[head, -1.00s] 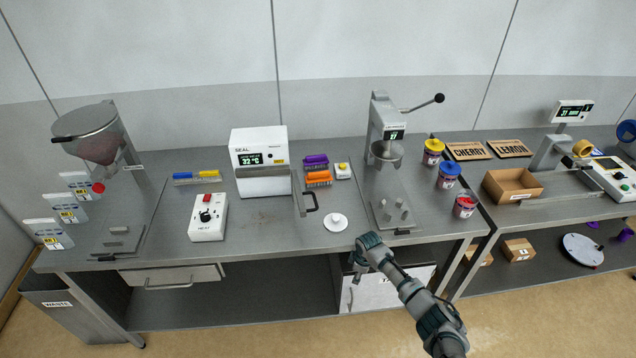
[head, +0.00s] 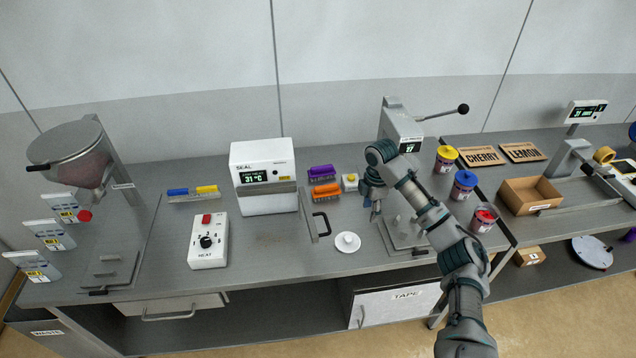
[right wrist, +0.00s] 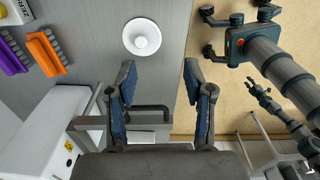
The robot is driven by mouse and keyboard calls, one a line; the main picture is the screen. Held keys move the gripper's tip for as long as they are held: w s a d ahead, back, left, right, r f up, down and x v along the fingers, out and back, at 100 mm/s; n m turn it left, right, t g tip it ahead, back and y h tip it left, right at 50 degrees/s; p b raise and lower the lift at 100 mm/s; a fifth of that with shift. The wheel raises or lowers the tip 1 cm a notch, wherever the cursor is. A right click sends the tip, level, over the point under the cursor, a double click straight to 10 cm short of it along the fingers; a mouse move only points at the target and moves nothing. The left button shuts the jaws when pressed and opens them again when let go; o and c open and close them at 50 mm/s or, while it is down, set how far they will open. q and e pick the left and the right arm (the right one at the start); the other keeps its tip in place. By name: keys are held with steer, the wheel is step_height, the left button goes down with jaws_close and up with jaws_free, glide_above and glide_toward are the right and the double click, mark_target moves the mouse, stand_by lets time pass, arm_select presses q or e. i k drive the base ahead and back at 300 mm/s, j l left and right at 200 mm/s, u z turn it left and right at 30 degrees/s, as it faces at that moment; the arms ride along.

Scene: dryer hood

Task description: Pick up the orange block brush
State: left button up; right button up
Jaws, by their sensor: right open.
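The orange block brush (head: 325,192) lies on the bench right of the white sealer, in front of a purple brush (head: 320,171). In the right wrist view the orange brush (right wrist: 47,52) is at the upper left, outside my jaws. My right gripper (head: 373,207) is above the bench, right of the brush and apart from it. In the right wrist view its two fingers (right wrist: 160,82) are spread and hold nothing. A limb of mine with small jaws (right wrist: 257,92) shows at the right of that view, probably my left; its jaw state is unclear.
The SEAL machine (head: 264,177) with its black handle stands left of the brushes. A small yellow-and-white block (head: 350,182) sits between brush and gripper. A white knobbed disc (head: 347,242) lies near the front edge. A lever press (head: 401,125) stands behind my right arm.

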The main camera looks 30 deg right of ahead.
mark_target(333, 189)
steer(key=i, duration=1)
